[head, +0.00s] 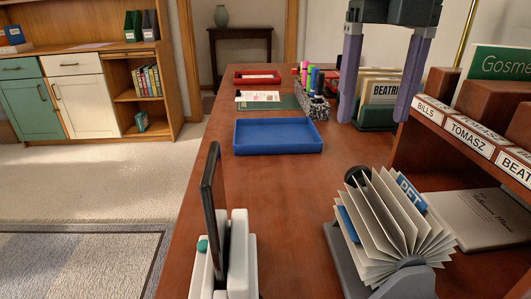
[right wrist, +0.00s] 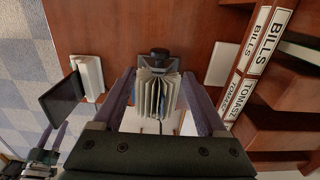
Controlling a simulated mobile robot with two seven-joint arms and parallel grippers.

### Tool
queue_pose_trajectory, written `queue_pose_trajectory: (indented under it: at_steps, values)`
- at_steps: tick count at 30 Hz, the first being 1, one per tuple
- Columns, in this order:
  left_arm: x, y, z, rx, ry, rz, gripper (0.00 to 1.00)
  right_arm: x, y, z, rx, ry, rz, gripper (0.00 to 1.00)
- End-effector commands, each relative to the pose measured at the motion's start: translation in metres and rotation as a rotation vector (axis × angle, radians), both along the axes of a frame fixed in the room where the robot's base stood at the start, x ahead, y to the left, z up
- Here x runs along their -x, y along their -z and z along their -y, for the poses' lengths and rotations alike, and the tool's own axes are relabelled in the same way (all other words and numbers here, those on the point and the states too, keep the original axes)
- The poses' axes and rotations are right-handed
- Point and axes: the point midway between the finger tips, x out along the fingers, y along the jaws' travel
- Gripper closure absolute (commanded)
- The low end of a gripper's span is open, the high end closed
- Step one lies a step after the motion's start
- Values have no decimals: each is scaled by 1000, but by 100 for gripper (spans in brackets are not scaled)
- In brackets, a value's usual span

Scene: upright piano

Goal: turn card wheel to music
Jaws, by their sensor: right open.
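The card wheel (head: 385,225) stands on the desk at the lower right of the head view, its white cards fanned out on a grey base (head: 400,282). A blue tab reads "PET"; no music tab can be read. A dark round knob (head: 357,175) is at its far side. In the right wrist view the card wheel (right wrist: 158,97) lies between my right fingers as seen. My right gripper (head: 375,118) is open and empty, apart from the wheel. My left gripper (right wrist: 51,138) shows small at the lower left of the right wrist view; its opening is unclear.
A white stand with a dark screen (head: 212,205) is left of the wheel. A blue tray (head: 278,150), a pen holder (head: 310,105) and a file box (head: 378,115) stand farther back. A labelled wooden shelf (head: 470,135) rises at the right. Bare desk lies left of the wheel.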

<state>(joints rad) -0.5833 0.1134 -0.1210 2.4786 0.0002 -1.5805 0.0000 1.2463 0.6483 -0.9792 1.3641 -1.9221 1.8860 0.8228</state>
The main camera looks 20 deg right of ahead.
Motion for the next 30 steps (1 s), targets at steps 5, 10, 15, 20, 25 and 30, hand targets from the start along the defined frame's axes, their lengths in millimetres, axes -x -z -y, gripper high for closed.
queue_pose_trajectory:
  at_steps: [5,10,15,20,25,30]
  values:
    - [-3,5,0,-1,0,8,50,1,31,0,0,-1,-5,25]
    - [-3,12,-1,-1,-1,9,50,1,64,-1,-1,-3,-5,25]
    - [-3,16,-2,-6,2,9,50,1,87,-1,-2,-4,-4,25]
    - [-3,17,-3,-10,5,9,50,1,95,-1,-2,-5,-1,25]
    - [-2,17,-3,-11,6,9,50,0,95,-1,-3,-5,0,25]
    - [-2,17,-3,-11,6,8,50,0,95,-1,-3,-5,0,36]
